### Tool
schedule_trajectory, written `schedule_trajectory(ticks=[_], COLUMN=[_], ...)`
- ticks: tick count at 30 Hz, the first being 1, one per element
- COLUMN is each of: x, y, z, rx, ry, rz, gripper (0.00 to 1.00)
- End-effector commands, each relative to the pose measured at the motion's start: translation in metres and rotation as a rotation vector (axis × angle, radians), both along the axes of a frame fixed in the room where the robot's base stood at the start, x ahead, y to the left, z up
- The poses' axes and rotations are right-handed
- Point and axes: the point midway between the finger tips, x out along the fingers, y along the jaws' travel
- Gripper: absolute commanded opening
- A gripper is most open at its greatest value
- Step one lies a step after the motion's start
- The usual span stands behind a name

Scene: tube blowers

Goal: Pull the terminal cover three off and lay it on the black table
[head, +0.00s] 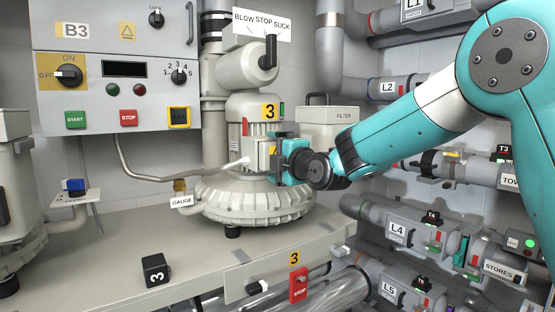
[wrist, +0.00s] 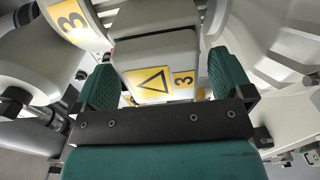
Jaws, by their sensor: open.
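Terminal cover three is a pale box (wrist: 155,52) with a yellow triangle label and a yellow 3 label, seen in the wrist view. In the head view the cover (head: 262,155) sits on the side of the blower motor marked 3 (head: 250,112), partly hidden by my gripper. My gripper (head: 284,158) is at the cover from the right. In the wrist view my gripper (wrist: 161,80) is open, one teal finger on each side of the cover. I cannot tell whether the fingers touch it. No black table shows in either view.
A gauge label (head: 181,201) and a bent pipe are left of the blower. A filter box (head: 330,115) stands behind my arm. Grey pipes fill the right side.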

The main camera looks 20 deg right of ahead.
Motion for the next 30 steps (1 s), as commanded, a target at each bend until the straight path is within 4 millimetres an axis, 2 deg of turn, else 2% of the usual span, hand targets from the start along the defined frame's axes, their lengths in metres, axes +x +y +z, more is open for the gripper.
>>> schedule_trajectory(ticks=[10,11,18,19,30], x=[0.000,0.000,0.000,0.000,-0.010], y=[0.000,0.000,0.000,0.000,-0.004], z=[0.000,0.000,0.000,0.000,0.000], rx=[0.000,0.000,0.000,0.000,0.000], ry=[-0.001,-0.001,-0.001,-0.001,-0.002], rz=[0.000,0.000,0.000,0.000,-0.001], gripper=[0.98,0.93,0.38,0.34,0.34])
